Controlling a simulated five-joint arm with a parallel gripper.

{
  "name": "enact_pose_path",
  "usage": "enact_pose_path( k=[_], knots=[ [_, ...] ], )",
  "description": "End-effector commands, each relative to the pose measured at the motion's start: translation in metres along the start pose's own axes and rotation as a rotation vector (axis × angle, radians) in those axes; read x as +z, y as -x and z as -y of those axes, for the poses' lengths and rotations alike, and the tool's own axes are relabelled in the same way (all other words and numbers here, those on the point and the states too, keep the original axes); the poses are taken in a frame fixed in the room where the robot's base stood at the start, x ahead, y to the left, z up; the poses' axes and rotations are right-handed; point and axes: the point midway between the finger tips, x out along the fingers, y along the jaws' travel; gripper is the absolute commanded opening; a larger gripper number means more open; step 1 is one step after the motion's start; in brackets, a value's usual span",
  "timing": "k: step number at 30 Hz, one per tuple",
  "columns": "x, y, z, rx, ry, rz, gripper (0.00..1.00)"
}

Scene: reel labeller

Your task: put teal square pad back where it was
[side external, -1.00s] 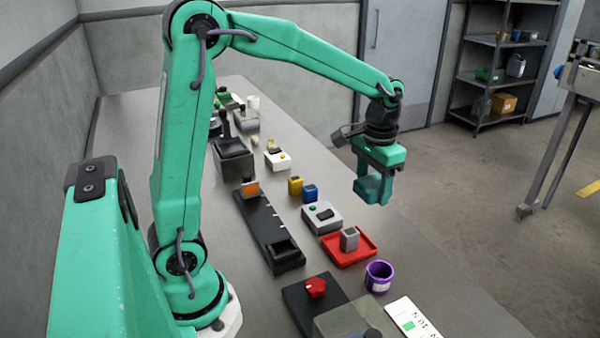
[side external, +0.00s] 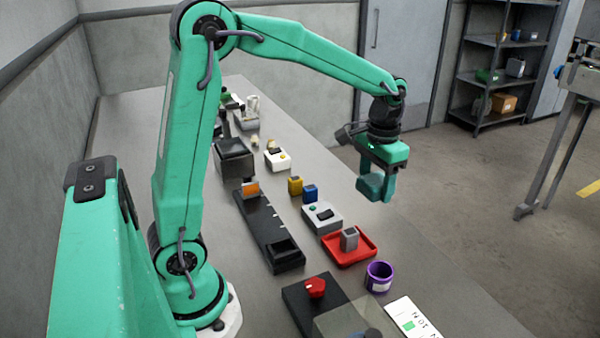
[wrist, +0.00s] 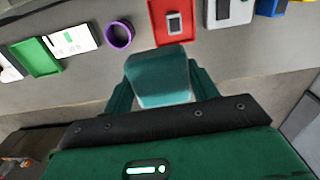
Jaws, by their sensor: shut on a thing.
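The teal square pad (wrist: 160,76) is a dark teal block with rounded corners, held between the fingers of my gripper (wrist: 160,88) in the wrist view. In the side external view the pad (side external: 370,187) shows at the tips of my gripper (side external: 378,187). The gripper is shut on it and holds it in the air, apart from the table, near the table's right edge. The red tray (side external: 372,257) with a grey block (side external: 349,238) in it lies below and nearer the camera. Which spot the pad came from cannot be told.
A grey device (side external: 322,217), a yellow block (side external: 295,186), a blue block (side external: 310,193) and a long black rack (side external: 262,226) stand on the table. A purple cup (side external: 379,276) and a white card (side external: 411,318) are near the front. Bare table (side external: 300,130) shows farther back.

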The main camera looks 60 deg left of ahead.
Motion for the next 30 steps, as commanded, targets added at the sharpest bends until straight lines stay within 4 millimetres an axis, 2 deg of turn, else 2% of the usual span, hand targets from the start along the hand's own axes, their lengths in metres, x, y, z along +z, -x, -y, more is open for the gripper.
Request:
enact_pose_path(
  k=[8,16,23,30],
  knots=[
    [-0.022,-0.010,0.059,0.000,0.129,0.000,0.34],
    [-0.037,-0.026,0.143,0.000,0.295,0.000,0.34],
    [-0.035,-0.043,0.219,0.000,0.436,0.000,0.34],
    [-0.017,-0.062,0.299,0.001,0.581,0.000,0.34]
  ],
)
